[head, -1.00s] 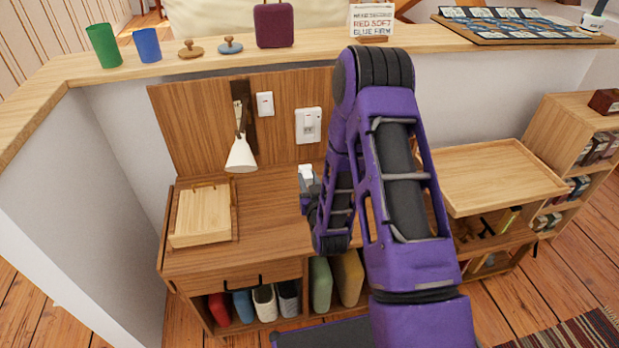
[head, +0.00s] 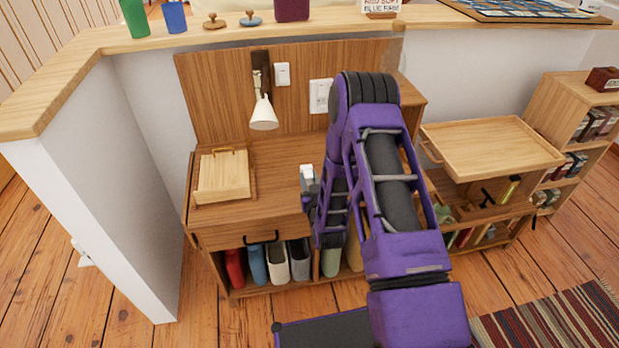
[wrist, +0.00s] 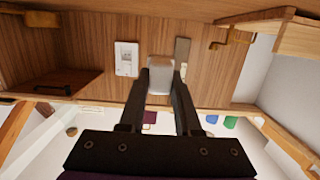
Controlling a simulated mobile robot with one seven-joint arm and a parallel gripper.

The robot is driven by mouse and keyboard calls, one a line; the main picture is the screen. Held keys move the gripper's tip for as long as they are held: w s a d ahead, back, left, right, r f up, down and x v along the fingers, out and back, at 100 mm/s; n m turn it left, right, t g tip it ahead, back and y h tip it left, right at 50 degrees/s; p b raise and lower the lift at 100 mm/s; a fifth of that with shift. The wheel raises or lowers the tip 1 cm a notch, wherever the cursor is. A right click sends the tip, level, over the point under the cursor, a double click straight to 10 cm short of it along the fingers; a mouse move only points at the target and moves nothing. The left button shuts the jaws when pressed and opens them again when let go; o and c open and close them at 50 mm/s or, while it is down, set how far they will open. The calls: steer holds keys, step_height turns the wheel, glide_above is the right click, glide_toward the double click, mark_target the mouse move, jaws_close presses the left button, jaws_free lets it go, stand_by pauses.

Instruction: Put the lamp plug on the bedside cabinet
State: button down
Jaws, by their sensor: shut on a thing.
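My gripper (wrist: 160,88) is shut on a pale, block-shaped plug (wrist: 160,73), whose body fills the space between the two dark fingers. The plug (head: 307,172) also shows in the head view, at the tip of my purple arm, in front of the cabinet's right part. The bedside cabinet (head: 275,160) is wooden, with a drawer and an open shelf below. The plug appears held above its top, but the gap is unclear. The white-shaded lamp (head: 263,113) hangs on the back panel. My arm hides the cabinet's right end.
A wooden box (head: 221,177) stands on the cabinet's left part. A white wall socket (head: 320,93) and a switch (head: 282,74) are on the back panel. A wooden tray (head: 490,148) is to the right. The cabinet top's middle is bare.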

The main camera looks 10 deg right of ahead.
steer(key=shift+f+b, duration=1.5)
steer(key=shift+f, duration=1.3)
steer(key=c, duration=0.5)
jaws_free()
steer(key=shift+s, duration=0.1)
steer(key=s+r, duration=0.1)
steer(key=s, duration=1)
steer(key=s+r+p, duration=0.1)
steer(key=s, duration=0.5)
steer(key=shift+r, duration=0.3)
